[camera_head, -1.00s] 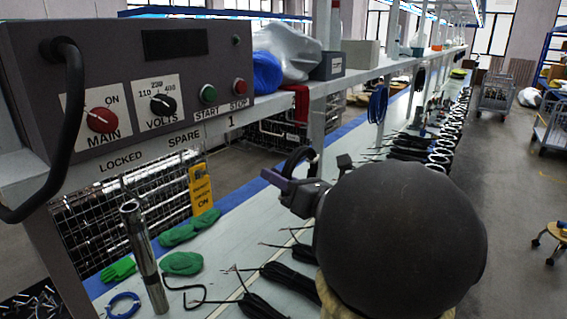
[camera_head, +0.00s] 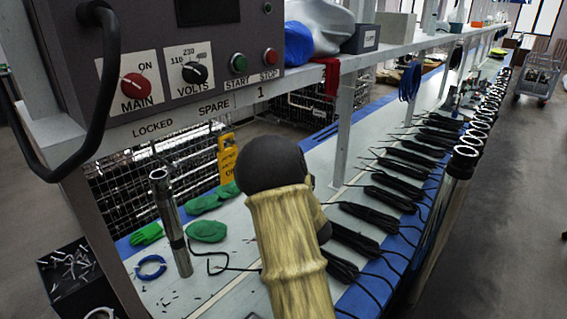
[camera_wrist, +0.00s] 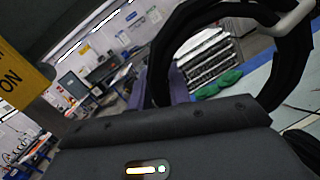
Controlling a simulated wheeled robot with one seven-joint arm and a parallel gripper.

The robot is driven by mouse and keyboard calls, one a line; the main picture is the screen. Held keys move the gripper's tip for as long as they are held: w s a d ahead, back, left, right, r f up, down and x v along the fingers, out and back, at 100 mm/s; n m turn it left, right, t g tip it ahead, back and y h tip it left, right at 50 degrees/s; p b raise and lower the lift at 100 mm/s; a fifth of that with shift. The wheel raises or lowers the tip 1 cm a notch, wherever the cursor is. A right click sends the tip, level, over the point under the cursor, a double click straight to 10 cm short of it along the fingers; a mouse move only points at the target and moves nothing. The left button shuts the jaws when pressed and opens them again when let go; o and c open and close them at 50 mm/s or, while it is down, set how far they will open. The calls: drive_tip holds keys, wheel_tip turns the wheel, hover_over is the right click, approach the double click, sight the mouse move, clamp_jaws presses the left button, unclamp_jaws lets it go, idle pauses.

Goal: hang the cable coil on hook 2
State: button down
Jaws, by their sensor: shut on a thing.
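The black cable coil (camera_wrist: 160,62) shows large in the wrist view as an upright loop. My gripper (camera_wrist: 178,86) is shut on it; a purple finger shows at the coil's left side. A pale grey bent rod (camera_wrist: 292,20), perhaps a hook, crosses the coil's upper right part. I cannot tell whether the coil hangs on it or only overlaps it. In the head view my arm hides the gripper and coil. The shelf edge carries the labels LOCKED, SPARE and 1 (camera_head: 261,92); no label 2 is readable.
A yellow tag (camera_head: 227,160) hangs below the shelf and shows close at left in the wrist view (camera_wrist: 20,75). A metal tube (camera_head: 170,222) stands upright on the bench near green gloves (camera_head: 207,231). A blue coil (camera_head: 409,82) hangs farther right. Black cable bundles line the bench.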

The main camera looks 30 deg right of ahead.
drive_tip(key=w+a+f+m+h, duration=0.15)
drive_tip(key=a+f, duration=0.25)
drive_tip(key=f, duration=0.6)
drive_tip(key=w+a+f+h, duration=0.25)
drive_tip(key=a+f, duration=0.25)
drive_tip(key=f, duration=0.5)
drive_tip(key=s+a+f, duration=0.3)
drive_tip(key=f, duration=0.3)
drive_tip(key=s+a+f+y, duration=0.1)
drive_tip(key=s+a+f, duration=0.2)
drive_tip(key=f, duration=0.4)
drive_tip(key=shift+s+a+f, duration=0.3)
drive_tip(key=shift+a, duration=0.3)
